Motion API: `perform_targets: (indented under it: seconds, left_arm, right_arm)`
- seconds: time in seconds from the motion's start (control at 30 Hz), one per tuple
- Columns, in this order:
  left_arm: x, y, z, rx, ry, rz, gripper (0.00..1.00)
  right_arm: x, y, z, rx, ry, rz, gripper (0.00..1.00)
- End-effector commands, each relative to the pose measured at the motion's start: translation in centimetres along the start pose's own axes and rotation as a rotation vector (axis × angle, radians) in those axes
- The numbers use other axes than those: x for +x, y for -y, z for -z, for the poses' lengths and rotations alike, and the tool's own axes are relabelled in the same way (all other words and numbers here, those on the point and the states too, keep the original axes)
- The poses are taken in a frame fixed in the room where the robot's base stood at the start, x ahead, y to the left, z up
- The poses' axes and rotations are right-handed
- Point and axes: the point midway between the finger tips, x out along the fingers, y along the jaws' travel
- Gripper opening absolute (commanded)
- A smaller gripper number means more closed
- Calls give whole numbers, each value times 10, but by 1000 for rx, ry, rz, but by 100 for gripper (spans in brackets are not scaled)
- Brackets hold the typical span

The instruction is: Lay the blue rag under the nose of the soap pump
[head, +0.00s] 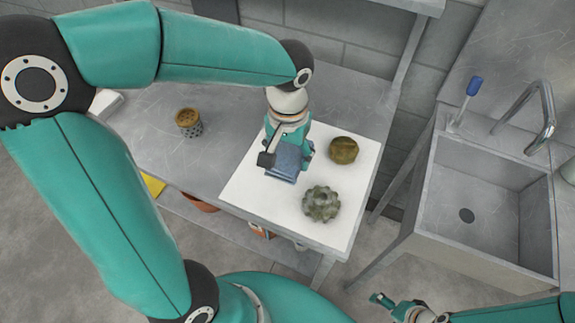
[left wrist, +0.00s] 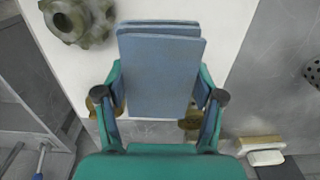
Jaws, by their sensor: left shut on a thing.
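The blue rag (head: 286,162) is a folded, layered pad over the white board. It fills the middle of the left wrist view (left wrist: 160,70). My left gripper (head: 287,145) is shut on it, with a finger at each side in the left wrist view (left wrist: 160,100). I cannot tell whether the rag touches the board. A blue-topped upright piece (head: 473,86) stands by the sink at the right; it may be the soap pump, but its nose is not clear. My right gripper (head: 388,304) is low in the head view, away from the rag; its jaw state is unclear.
The white board (head: 255,195) lies on the metal bench (head: 150,140). A greenish gear (head: 321,204) and a brass round part (head: 343,150) sit near the rag. A perforated cup (head: 188,122) stands left. The sink (head: 480,190) with its tap (head: 545,110) is right, across a gap.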

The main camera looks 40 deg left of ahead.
Motion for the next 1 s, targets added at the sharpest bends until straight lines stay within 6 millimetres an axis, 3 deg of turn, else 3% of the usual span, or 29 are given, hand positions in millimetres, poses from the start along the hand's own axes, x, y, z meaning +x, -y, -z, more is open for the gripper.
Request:
perform_targets:
  seconds: [0.47, 0.83, 0.87, 1.0]
  left_arm:
    - [49, 1, 0, -1, 3, 1, 40]
    - [54, 0, 0, -1, -1, 0, 40]
    - [53, 0, 0, -1, -1, 0, 71]
    - [53, 0, 0, -1, -1, 0, 93]
  right_arm:
    - [2, -1, 0, 0, 0, 0, 83]
    - [5, -2, 0, 0, 0, 0, 83]
    - [5, -2, 0, 0, 0, 0, 83]
    - [4, -1, 0, 0, 0, 0, 83]
